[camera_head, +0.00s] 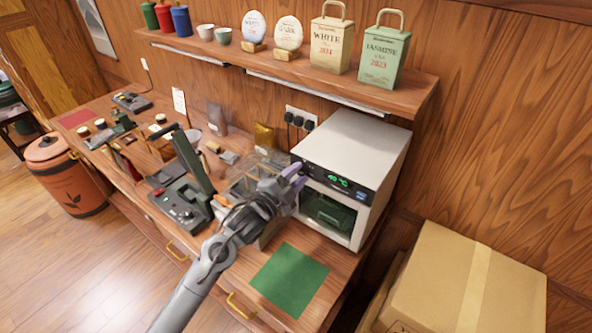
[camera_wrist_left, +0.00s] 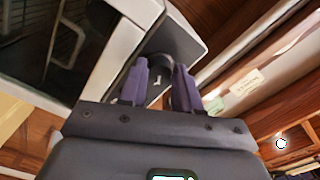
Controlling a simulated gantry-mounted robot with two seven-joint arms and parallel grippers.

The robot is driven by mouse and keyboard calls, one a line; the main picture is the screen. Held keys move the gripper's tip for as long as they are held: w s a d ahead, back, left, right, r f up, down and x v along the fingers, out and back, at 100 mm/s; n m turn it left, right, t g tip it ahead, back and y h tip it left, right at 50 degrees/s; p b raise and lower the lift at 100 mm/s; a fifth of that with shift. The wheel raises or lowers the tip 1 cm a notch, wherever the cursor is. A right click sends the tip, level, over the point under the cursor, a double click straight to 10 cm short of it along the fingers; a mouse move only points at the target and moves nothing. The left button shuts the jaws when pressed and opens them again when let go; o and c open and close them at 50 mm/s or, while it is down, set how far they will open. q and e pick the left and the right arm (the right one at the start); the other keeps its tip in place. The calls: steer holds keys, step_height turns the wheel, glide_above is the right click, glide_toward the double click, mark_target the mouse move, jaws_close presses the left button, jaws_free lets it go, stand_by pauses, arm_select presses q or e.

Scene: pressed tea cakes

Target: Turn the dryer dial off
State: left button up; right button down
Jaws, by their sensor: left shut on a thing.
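The dryer (camera_head: 368,142) is a white box at the right end of the counter, with a black front panel and a lit green display (camera_head: 338,181) reading 40 °C. My left gripper (camera_head: 295,172) is at the left end of that panel. In the left wrist view its purple fingers (camera_wrist_left: 160,82) are shut on the dark round dial (camera_wrist_left: 180,45), one on each side. A pale mark shows on the dial's face between them. In the head view the gripper hides the dial. My right gripper is not in view.
A green mat (camera_head: 289,280) lies on the counter before the dryer. A green press (camera_head: 186,200) stands to the left. A shelf (camera_head: 400,98) with tins hangs above, and a cardboard box (camera_head: 465,285) stands at the right. A dark tray sits inside the dryer.

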arm_select(q)
steer(key=n+p, duration=0.2)
steer(key=n, duration=0.1)
steer(key=shift+r+n, duration=0.15)
steer(key=shift+n, duration=0.25)
steer(key=n+p, duration=0.2)
steer(key=n, duration=0.1)
steer(key=shift+n, duration=0.3)
steer(key=n+p, duration=0.2)
steer(key=n, duration=0.1)
steer(key=shift+n+p, duration=0.55)
steer(key=shift+n, duration=0.45)
steer(key=o, duration=1.1)
steer(key=shift+c, duration=0.2)
